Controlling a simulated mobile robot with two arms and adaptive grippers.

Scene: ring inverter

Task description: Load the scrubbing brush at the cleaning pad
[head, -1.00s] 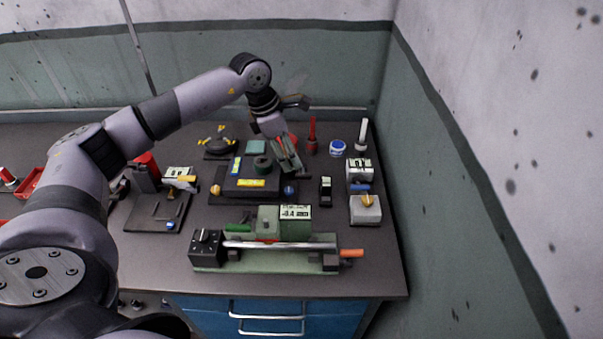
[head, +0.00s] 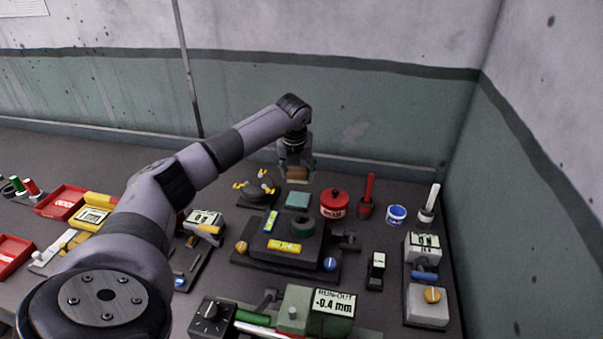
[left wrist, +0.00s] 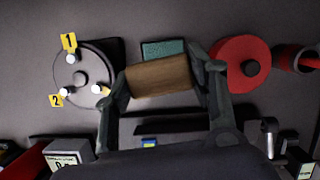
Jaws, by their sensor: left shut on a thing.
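My left gripper (head: 297,167) is shut on a brown block, which looks like the scrubbing brush (head: 298,174). In the left wrist view the brush (left wrist: 159,76) lies between the two fingers, its wooden top showing and its underside hidden. The teal cleaning pad (head: 298,199) is flat on the bench, just below the gripper in the head view. In the left wrist view the brush covers the near edge of the pad (left wrist: 166,49). The brush appears held above the bench; I cannot tell its exact height. My right gripper is not in view.
A red lidded can (head: 334,204) stands right of the pad, and a round grey fixture with yellow tags (head: 257,190) stands left. A red-handled tool in a cup (head: 367,195) stands farther right.

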